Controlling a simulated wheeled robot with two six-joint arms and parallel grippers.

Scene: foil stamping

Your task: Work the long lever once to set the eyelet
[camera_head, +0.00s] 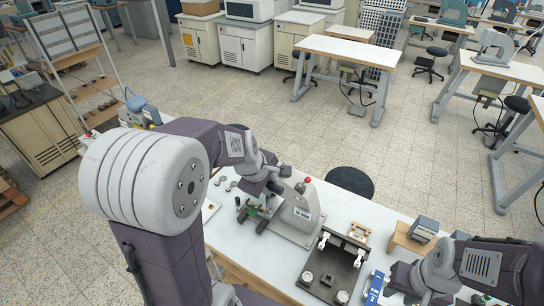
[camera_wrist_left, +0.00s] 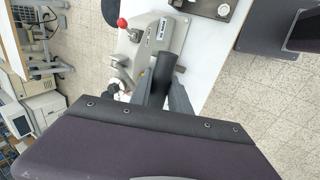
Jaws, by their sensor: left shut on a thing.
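The grey press (camera_head: 297,212) stands on the white table, with a red ball (camera_head: 308,180) at its top. In the left wrist view the press (camera_wrist_left: 150,38) is at upper left, its red ball (camera_wrist_left: 122,23) beside the body. My left gripper (camera_head: 270,180) is at the press's left side. In the left wrist view its fingers (camera_wrist_left: 160,85) are shut around a dark cylindrical grip, the long lever's handle (camera_wrist_left: 157,72). The eyelet is too small or hidden to make out. My right gripper (camera_head: 400,279) is low at right, above the table; its fingers are not clear.
A dark fixture plate (camera_head: 335,265) lies right of the press, near a small wooden block (camera_head: 358,233). A blue item (camera_head: 374,288) and a grey box on a wooden stand (camera_head: 405,243) are farther right. A black round stool (camera_head: 350,182) stands behind the table.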

